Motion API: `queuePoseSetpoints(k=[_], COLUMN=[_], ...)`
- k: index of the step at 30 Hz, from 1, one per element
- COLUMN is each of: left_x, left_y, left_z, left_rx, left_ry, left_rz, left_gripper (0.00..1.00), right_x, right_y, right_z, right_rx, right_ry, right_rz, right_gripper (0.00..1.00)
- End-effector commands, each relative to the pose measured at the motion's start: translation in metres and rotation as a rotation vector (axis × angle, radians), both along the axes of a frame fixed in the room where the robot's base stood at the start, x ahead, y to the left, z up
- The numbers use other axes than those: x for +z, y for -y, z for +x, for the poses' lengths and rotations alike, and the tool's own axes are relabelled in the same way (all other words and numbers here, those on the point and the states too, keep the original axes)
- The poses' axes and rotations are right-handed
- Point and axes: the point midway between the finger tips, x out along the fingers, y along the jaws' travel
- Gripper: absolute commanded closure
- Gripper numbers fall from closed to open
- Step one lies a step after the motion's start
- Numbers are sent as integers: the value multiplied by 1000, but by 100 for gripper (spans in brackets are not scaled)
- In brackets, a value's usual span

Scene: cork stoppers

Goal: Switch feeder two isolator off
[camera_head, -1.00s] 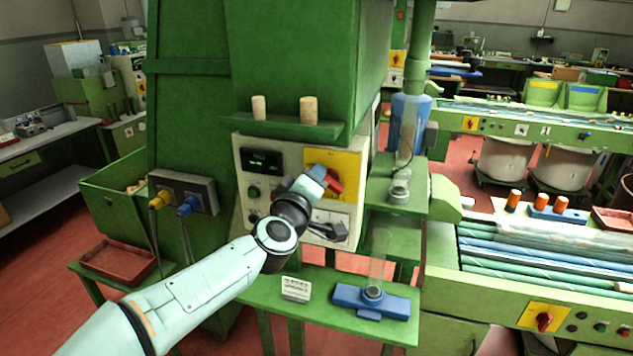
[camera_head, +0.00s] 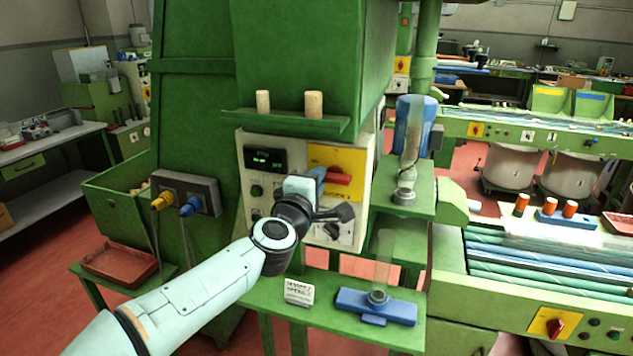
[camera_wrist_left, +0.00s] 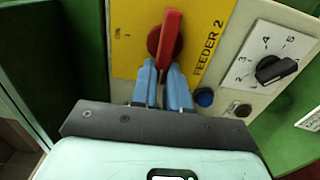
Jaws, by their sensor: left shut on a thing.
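The feeder two isolator is a red rotary handle (camera_head: 338,177) on a yellow plate (camera_head: 350,157) at the upper right of the pale control panel. The wrist view shows the red handle (camera_wrist_left: 167,35) and the plate's "FEEDER 2" lettering (camera_wrist_left: 208,48). In the head view the handle lies about level. My left gripper (camera_head: 322,176) reaches it from the left, partly hiding the plate. In the wrist view its blue fingers (camera_wrist_left: 163,78) stand on both sides of the handle's near end, shut on it. My right gripper is not in view.
A black numbered knob (camera_wrist_left: 275,69) and a blue button (camera_wrist_left: 205,97) sit beside the plate. A green shelf with two corks (camera_head: 313,104) overhangs the panel. A glass tube on a blue base (camera_head: 375,305) and a small white card (camera_head: 299,291) stand below.

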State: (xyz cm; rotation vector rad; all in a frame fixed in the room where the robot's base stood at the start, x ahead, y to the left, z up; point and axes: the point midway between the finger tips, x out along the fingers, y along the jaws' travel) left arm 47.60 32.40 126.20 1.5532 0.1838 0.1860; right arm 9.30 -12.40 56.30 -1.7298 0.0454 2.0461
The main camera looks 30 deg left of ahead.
Motion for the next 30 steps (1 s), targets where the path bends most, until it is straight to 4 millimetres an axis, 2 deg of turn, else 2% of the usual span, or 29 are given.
queuePoseSetpoints(k=[11,12,14,15,25,30], left_x=[0,0,0,0,0,0], left_y=[0,0,0,0,1,6], left_z=[0,0,0,0,-3,-27], left_rx=[-1,-1,-1,-1,0,1], left_ry=[1,1,1,1,1,3], left_rz=[-10,-10,-9,-9,-6,-5], left_gripper=[100,82,62,60,60,60], right_x=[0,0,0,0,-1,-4], right_y=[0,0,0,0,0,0], right_z=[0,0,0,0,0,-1], right_rx=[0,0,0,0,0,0], right_ry=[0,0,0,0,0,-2], right_rz=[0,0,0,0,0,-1], right_gripper=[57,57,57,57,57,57])
